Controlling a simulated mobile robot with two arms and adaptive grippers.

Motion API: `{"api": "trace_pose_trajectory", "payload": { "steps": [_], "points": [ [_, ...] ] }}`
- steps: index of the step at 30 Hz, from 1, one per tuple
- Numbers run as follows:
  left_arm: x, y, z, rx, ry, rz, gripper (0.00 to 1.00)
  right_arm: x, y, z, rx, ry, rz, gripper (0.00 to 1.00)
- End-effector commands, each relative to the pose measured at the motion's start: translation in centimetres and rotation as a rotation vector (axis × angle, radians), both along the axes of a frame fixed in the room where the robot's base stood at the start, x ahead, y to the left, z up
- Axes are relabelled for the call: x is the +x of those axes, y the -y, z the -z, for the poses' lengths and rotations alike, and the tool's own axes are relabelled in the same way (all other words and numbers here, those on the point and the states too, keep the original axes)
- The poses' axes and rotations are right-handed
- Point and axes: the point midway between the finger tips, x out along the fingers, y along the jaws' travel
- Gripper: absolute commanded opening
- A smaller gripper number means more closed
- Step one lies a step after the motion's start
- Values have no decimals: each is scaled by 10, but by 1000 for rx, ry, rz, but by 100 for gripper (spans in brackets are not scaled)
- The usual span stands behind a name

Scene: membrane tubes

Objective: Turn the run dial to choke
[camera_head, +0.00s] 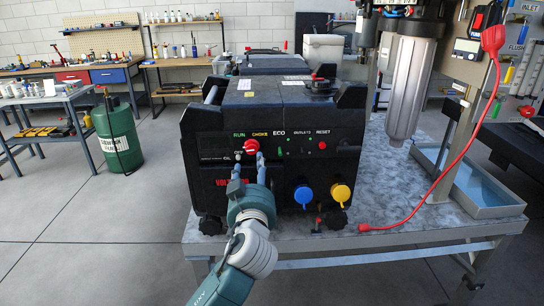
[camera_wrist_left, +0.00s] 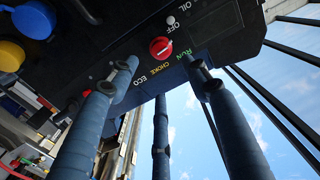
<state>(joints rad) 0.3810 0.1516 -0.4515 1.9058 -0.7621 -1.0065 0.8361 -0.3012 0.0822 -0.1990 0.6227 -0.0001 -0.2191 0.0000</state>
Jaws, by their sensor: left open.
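The run dial (camera_head: 251,146) is a small red knob on the front panel of a black generator (camera_head: 205,175). The labels RUN, CHOKE and OFF stand around it. In the left wrist view the dial (camera_wrist_left: 160,47) has a white mark, but I cannot tell which label it points to. My left gripper (camera_head: 249,162) is in front of the panel, just below the dial. Its blue fingers are spread open and empty. In the left wrist view the open fingers (camera_wrist_left: 161,72) stand around the dial's area, apart from it. My right gripper is not in view.
Right of the dial are a red RESET button (camera_head: 322,145) and blue (camera_head: 304,195) and yellow (camera_head: 341,193) sockets below. A red cable (camera_head: 440,197) lies across the grey table (camera_head: 400,215).

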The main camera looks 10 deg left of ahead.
Motion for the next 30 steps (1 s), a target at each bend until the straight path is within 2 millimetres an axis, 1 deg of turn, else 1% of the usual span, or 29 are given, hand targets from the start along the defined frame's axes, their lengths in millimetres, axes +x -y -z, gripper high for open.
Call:
{"api": "trace_pose_trajectory", "payload": {
  "steps": [1, 5, 10, 15, 18, 24, 30],
  "points": [
    [1, -1, -5, -2, 9, -3, 48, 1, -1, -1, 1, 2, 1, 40],
    [13, -5, -8, 0, 10, -4, 48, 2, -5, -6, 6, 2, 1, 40],
    [43, -14, -9, 2, 9, -5, 48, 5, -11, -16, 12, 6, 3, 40],
    [72, -22, -8, 1, 8, -4, 48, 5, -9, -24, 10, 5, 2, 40],
    [85, -25, -7, 0, 8, -3, 48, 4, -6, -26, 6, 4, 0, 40],
    [100, -30, -5, -1, 8, -2, 48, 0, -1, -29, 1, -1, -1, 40],
    [103, -30, -4, -2, 8, -1, 48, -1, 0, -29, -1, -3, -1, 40]
  ]
}}
